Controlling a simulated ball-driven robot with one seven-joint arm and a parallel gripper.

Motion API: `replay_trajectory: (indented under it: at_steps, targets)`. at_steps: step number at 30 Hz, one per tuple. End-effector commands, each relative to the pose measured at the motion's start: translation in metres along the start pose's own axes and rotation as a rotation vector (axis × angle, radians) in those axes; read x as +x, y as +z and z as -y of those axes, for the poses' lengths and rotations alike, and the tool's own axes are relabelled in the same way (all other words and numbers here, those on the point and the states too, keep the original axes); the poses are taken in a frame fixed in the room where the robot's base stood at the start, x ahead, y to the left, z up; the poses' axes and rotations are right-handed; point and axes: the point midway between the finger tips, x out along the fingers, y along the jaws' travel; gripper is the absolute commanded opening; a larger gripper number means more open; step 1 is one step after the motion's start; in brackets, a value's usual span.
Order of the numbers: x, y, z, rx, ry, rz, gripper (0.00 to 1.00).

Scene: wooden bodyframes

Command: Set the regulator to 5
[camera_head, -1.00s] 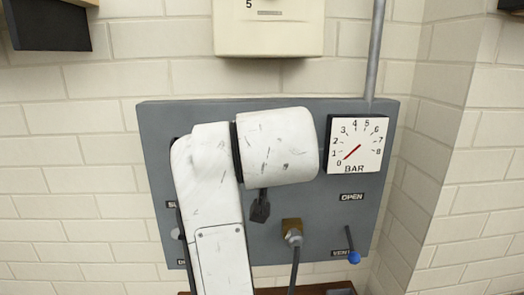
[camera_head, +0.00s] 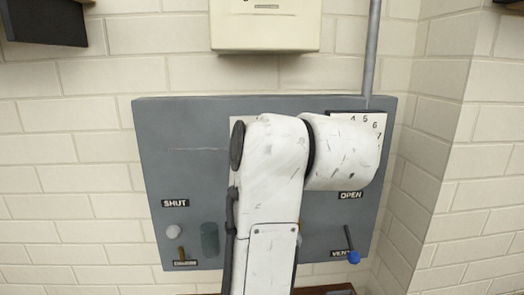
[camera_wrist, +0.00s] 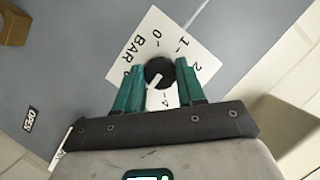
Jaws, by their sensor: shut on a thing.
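In the wrist view the regulator is a black round knob (camera_wrist: 158,70) with a white pointer, on a square white dial plate (camera_wrist: 206,62) marked BAR. My gripper (camera_wrist: 161,76) has its two green fingers shut on the knob, one on each side. The pointer aims lower left, clockwise past the 4, towards a part of the scale hidden by the left finger. The 0, 1, 2 and 4 can be read; the 5 cannot. In the head view my arm covers the knob and gripper, and only a corner of the regulator plate (camera_head: 238,121) shows.
A white pressure gauge (camera_head: 367,120) is mostly covered by my arm; its needle is hidden. The grey panel (camera_head: 190,135) carries a grey-knobbed lever (camera_head: 173,231), a green cylinder (camera_head: 210,240) and a blue-tipped vent lever (camera_head: 353,257). A beige box (camera_head: 265,30) hangs above.

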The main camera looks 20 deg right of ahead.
Motion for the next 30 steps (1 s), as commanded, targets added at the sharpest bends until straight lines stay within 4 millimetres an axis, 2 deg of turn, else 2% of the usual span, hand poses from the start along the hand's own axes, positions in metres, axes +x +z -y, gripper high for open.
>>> replay_trajectory:
  at_steps: [18, 19, 27, 30]
  targets:
    - [0.0013, 0.0026, -0.0022, 0.04, -0.011, 0.007, 0.09]
    - [0.0013, 0.0026, -0.0022, 0.04, -0.011, 0.007, 0.4]
    - [0.0006, 0.0013, -0.0011, 0.04, -0.014, 0.003, 0.64]
    - [0.0004, 0.0009, -0.0009, 0.04, -0.015, 0.002, 0.64]
